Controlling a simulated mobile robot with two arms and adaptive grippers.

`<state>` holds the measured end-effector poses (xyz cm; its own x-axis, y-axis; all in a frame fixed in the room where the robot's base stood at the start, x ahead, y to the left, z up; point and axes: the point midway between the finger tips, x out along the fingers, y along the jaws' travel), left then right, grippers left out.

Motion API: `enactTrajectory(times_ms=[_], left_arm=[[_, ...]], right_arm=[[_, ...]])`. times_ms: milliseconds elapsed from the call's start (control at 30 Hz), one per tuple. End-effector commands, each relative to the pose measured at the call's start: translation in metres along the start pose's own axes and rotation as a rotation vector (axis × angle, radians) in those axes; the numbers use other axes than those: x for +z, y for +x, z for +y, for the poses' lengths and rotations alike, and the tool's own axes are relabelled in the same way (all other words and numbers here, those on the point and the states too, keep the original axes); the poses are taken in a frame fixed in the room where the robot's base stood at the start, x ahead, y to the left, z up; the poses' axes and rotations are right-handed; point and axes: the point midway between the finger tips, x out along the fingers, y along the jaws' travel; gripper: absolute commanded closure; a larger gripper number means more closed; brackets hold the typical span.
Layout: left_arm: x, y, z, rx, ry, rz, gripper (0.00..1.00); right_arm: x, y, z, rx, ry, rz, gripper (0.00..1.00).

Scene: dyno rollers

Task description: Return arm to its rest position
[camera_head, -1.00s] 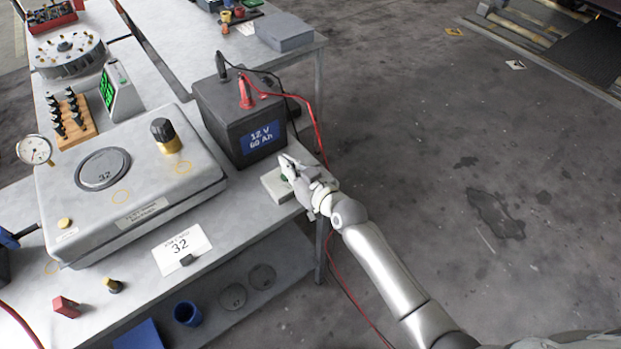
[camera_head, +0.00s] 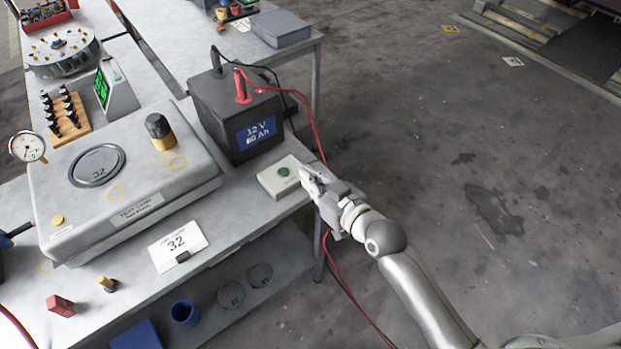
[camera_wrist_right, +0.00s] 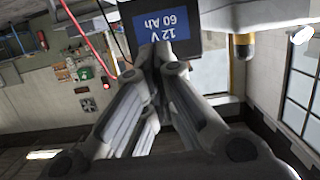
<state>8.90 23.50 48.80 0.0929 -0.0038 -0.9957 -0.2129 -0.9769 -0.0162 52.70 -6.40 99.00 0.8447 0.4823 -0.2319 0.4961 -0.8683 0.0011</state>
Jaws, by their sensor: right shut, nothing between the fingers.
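My right gripper (camera_head: 308,178) is shut and empty. In the head view it is just right of a white box with a green button (camera_head: 284,172), near the right edge of the workbench (camera_head: 225,215). Its arm reaches in from the lower right over the floor. In the right wrist view the shut fingers (camera_wrist_right: 160,50) point toward the black 12 V battery (camera_wrist_right: 185,12), which also shows in the head view (camera_head: 215,105). My left gripper is not in view.
Red and black cables run from the battery; the red one hangs past the bench edge near my right gripper.

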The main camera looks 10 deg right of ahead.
Motion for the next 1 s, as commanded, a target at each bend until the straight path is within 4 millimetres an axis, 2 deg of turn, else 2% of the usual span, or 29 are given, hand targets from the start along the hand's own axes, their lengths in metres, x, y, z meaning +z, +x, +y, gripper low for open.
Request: enactTrajectory(times_ms=[667,733,767,867,967,1000], left_arm=[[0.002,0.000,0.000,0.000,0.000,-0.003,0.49],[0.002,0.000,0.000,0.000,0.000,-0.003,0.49],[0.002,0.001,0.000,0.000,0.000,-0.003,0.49],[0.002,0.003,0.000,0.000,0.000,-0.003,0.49],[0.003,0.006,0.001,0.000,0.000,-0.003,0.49],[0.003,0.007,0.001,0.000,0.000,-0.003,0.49]], right_arm=[[0.000,0.000,0.000,0.000,0.000,0.000,1.00],[0.005,0.001,0.001,0.003,0.002,-0.009,1.00],[0.011,0.002,0.002,0.007,0.004,-0.018,1.00],[0.047,0.005,0.009,0.029,0.019,-0.078,1.00],[0.112,0.005,0.019,0.067,0.046,-0.183,1.00],[0.142,0.003,0.023,0.083,0.058,-0.232,1.00]])
